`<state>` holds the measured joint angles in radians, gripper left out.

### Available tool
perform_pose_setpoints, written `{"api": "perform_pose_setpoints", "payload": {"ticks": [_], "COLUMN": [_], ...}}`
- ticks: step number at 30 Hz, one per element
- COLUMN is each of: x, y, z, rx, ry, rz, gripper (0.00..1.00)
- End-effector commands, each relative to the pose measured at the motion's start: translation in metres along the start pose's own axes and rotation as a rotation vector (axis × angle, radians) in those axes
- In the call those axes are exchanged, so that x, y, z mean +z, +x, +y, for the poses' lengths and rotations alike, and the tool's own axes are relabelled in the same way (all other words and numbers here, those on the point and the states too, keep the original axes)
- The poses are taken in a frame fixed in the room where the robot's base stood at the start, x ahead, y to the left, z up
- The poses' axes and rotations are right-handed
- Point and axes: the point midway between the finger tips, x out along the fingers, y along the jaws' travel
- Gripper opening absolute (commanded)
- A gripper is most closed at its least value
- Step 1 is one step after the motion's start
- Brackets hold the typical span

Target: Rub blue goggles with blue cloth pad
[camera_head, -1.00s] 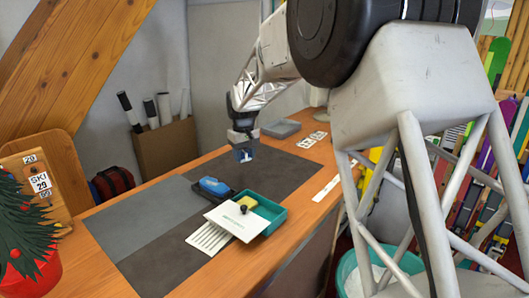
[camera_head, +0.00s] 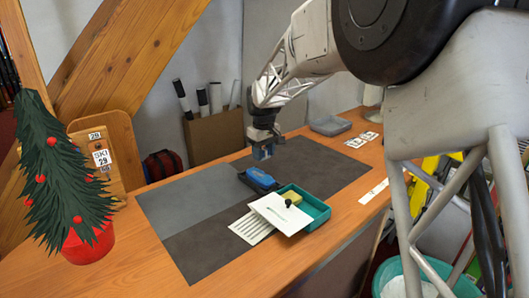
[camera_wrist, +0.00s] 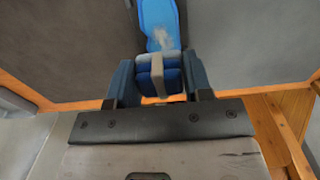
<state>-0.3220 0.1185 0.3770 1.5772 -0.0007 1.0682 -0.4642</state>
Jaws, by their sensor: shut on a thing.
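The blue goggles (camera_head: 260,178) lie on the dark mat (camera_head: 325,163), beside the teal box. In the wrist view, the goggles' blue lens (camera_wrist: 158,14) shows at the top middle, with a pale whitish smudge on it. My gripper (camera_head: 263,150) is above and just behind the goggles in the head view. It is shut on the blue cloth pad (camera_wrist: 146,82), which has a grey band across its middle and sits between the fingers. The pad appears apart from the goggles, though the gap is hard to judge.
A teal box (camera_head: 318,211) holds a yellow block, and a white card with a black knob (camera_head: 288,203) lies across it. Striped paper (camera_head: 247,229) lies beside it. A grey tray (camera_head: 330,125) and cards (camera_head: 362,139) are at the back. A potted tree (camera_head: 62,175) stands left.

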Motion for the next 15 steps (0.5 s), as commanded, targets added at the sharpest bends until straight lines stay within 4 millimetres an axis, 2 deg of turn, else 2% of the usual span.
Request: {"api": "perform_pose_setpoints", "payload": {"ticks": [5,15], "x": [0.000,0.000], "y": [0.008,0.038], "z": [0.000,0.000], "rx": [-0.001,-0.001], "ry": [0.000,0.001], "rz": [-0.001,-0.002], "gripper": [0.27,0.27]}}
